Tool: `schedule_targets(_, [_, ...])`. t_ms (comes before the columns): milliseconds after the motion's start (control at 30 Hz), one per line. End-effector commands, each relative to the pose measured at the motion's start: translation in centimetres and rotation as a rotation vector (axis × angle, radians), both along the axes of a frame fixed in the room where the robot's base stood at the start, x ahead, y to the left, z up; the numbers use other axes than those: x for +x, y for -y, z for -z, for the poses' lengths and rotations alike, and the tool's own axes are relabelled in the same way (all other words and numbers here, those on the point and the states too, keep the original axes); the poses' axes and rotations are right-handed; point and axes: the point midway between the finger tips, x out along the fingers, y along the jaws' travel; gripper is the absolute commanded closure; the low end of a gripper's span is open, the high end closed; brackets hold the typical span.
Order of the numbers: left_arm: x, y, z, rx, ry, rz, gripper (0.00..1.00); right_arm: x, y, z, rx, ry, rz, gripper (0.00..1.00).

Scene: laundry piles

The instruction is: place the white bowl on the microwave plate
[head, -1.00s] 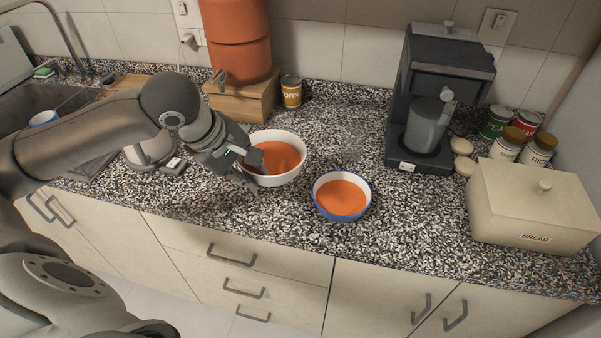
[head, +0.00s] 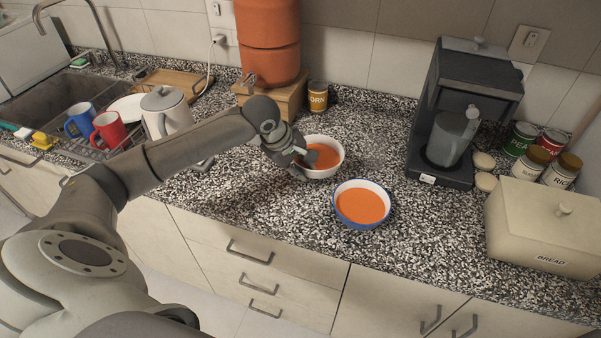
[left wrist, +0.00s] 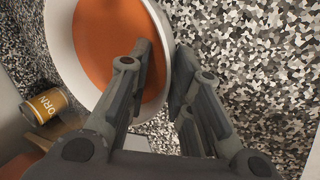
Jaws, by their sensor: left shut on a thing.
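The white bowl (head: 326,174), with orange soup in it, is on or just above the speckled counter, behind and left of a blue bowl; whether it touches the counter is unclear. My left gripper (head: 304,160) is shut on its near left rim. In the left wrist view, the gripper (left wrist: 163,62) has one finger inside the white bowl (left wrist: 62,52) over the soup and the other outside its wall. The microwave and its plate are not in view. My right gripper is not in view.
The blue bowl (head: 362,220) of orange soup stands close by at front right. A corn can (head: 317,97) and a terracotta water filter (head: 268,42) stand behind. A coffee machine (head: 465,110) and bread box (head: 545,225) are right. Mugs (head: 108,128) and a kettle (head: 168,112) are left.

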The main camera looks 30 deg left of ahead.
Motion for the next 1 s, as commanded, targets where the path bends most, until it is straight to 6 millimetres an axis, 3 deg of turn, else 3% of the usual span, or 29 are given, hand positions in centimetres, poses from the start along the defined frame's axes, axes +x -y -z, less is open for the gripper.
schedule_targets(300, [0.4, 0.0, 3.1, 0.0, 0.004, 0.0, 1.0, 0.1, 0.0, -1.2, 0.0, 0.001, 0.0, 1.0])
schedule_targets(633, [0.3, 0.0, 3.4, -0.001, 0.004, 0.0, 1.0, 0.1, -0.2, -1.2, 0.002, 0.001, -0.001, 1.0])
schedule_targets(667, [0.2, 0.0, 3.6, 0.001, -0.001, 0.0, 0.77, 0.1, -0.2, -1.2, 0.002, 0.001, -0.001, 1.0])
schedule_targets(800, [0.2, -0.1, 3.6, 0.001, -0.001, 0.0, 0.59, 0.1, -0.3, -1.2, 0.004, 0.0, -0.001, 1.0])
schedule_targets(1000, [0.2, -0.1, 3.6, 0.001, -0.001, 0.0, 0.58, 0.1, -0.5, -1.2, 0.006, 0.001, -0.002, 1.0])
